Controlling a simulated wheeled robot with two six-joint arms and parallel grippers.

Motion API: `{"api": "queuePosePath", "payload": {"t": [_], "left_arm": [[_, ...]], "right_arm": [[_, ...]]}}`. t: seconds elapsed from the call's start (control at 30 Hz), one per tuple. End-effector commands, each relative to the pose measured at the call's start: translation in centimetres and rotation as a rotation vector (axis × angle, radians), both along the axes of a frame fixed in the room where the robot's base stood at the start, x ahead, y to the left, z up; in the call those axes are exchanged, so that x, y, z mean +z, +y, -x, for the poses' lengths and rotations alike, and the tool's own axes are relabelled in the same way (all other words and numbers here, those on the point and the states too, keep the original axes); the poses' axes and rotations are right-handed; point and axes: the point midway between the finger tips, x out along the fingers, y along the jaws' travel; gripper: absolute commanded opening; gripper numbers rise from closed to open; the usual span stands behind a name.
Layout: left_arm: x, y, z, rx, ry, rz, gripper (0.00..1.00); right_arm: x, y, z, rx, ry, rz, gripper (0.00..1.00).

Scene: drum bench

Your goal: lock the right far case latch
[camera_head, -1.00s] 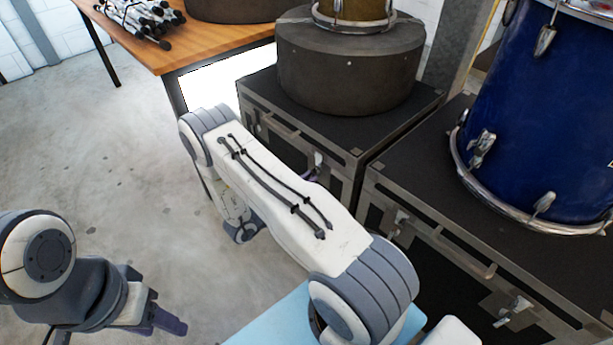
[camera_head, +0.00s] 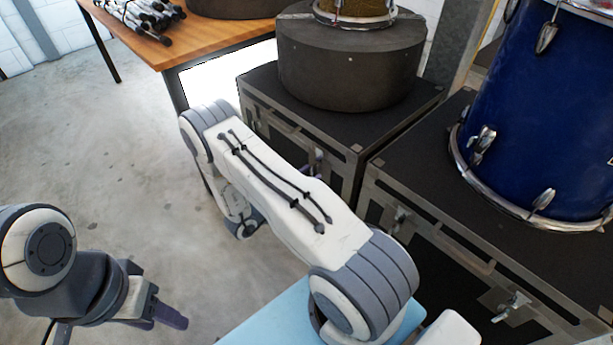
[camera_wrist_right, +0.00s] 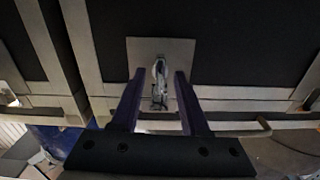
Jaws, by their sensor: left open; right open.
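A metal case latch (camera_wrist_right: 160,82) sits on a square plate (camera_wrist_right: 160,48) on the case front in the right wrist view. My right gripper (camera_wrist_right: 160,76) is open, with one dark purple finger on each side of the latch. I cannot tell whether the fingers touch it. In the head view this far case (camera_head: 275,105) stands left of the other case, and my right forearm covers much of its front. A latch (camera_head: 319,158) shows partly just above the forearm. My left gripper (camera_head: 168,312) is open and empty at lower left, away from the cases.
A nearer black case (camera_head: 420,165) carries a blue drum (camera_head: 535,110) and has front latches (camera_head: 398,217) and a handle. A round dark drum case (camera_head: 350,65) stands on the far case. A wooden table (camera_head: 190,35) is behind. The floor at left is clear.

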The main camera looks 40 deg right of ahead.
Motion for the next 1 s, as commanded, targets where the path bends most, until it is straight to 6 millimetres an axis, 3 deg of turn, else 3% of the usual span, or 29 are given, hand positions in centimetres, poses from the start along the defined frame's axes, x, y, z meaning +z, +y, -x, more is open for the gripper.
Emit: {"api": "queuePosePath", "payload": {"t": [0.17,0.63,0.8,1.0], "left_arm": [[0.3,0.0,0.0,0.0,0.0,0.0,0.5],[1.8,0.0,0.0,0.0,0.0,0.0,0.5],[1.9,0.0,0.0,0.0,0.0,0.0,0.5],[1.9,0.0,0.0,0.0,0.0,0.0,0.5]], "right_arm": [[0.1,0.9,0.0,0.003,0.0,0.0,0.45],[0.1,9.2,0.6,0.004,-0.001,0.0,0.45],[0.0,10.4,0.8,0.002,0.001,0.0,0.45],[0.0,10.5,0.8,0.001,0.001,0.0,0.45]]}}
